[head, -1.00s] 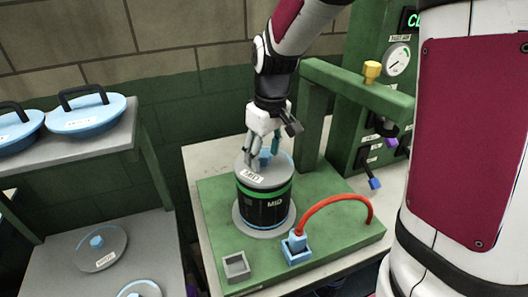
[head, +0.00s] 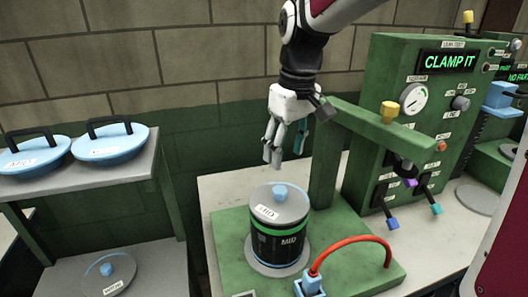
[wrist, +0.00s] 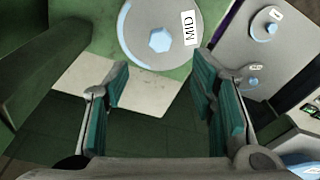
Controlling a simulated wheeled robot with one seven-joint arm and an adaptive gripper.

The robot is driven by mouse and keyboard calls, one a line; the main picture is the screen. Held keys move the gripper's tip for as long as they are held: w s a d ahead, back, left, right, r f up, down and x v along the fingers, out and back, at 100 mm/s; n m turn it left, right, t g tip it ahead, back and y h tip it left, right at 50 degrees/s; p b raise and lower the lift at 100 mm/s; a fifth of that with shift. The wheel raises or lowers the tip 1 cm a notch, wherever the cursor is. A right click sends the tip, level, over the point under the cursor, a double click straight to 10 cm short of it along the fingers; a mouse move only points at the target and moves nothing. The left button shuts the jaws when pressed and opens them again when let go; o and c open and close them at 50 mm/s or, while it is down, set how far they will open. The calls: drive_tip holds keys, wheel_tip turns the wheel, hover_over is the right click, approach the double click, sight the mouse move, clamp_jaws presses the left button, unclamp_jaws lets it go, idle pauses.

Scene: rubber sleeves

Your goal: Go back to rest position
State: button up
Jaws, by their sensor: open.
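My gripper (head: 284,148) is open and empty, above and apart from the lidded canister in the head view.
A green post with an arm (head: 375,124) stands just right of my gripper. A green panel (head: 385,90) reads CLAMP IT. A red hose (head: 350,242) arcs over the base. A shelf (head: 140,170) with blue lidded pans is at left. The air before the brick wall is clear.

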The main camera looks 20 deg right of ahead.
drive_tip(key=s+r+m+t, duration=0.2)
drive_tip(key=s+m+t, duration=0.2)
drive_tip(key=s, duration=1.5)
drive_tip(key=shift+a+h, duration=0.25)
drive_tip(key=shift+h, duration=0.05)
